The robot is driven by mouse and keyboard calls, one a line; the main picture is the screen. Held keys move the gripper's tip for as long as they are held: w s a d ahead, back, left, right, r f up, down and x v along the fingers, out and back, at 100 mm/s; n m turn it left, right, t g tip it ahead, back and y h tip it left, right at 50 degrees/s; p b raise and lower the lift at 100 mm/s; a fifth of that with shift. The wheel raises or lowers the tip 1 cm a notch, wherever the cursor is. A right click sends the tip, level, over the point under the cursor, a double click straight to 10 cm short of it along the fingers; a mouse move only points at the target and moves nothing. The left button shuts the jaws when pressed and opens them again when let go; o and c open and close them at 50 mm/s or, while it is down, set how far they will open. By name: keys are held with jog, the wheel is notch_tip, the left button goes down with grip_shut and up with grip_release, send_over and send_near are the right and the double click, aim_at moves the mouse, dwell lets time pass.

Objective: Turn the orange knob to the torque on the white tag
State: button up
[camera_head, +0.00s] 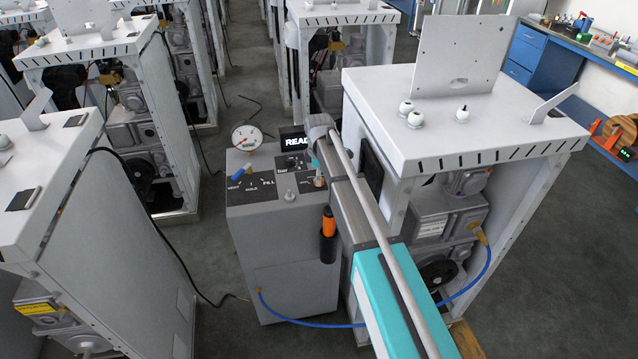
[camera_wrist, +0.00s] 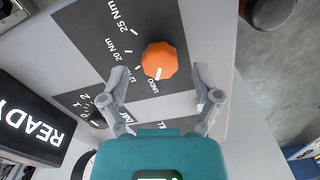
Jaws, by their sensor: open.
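The orange knob (camera_wrist: 160,60) sits on a dark panel of the grey box, between my open fingers in the wrist view. Its white pointer mark faces toward the UNDO label. Labels reading 25 Nm, 20 Nm and a smaller, partly hidden one are around its left side. My gripper (camera_wrist: 159,76) is open, one finger on each side of the knob, with gaps visible; whether the tips are level with it I cannot tell. In the head view my arm hides most of the gripper and knob. I make out no readable white tag in either view.
The grey box (camera_head: 283,235) carries a READY display (camera_wrist: 35,125), a round gauge (camera_head: 247,137) and a blue-handled valve (camera_head: 237,174). An orange-handled tool (camera_head: 329,222) hangs on its side. A white-topped dispenser frame (camera_head: 460,130) stands close on the right. A blue hose (camera_head: 300,322) runs low.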

jog(key=shift+f+b, duration=0.35)
jog(key=shift+f, duration=0.2)
grip_shut()
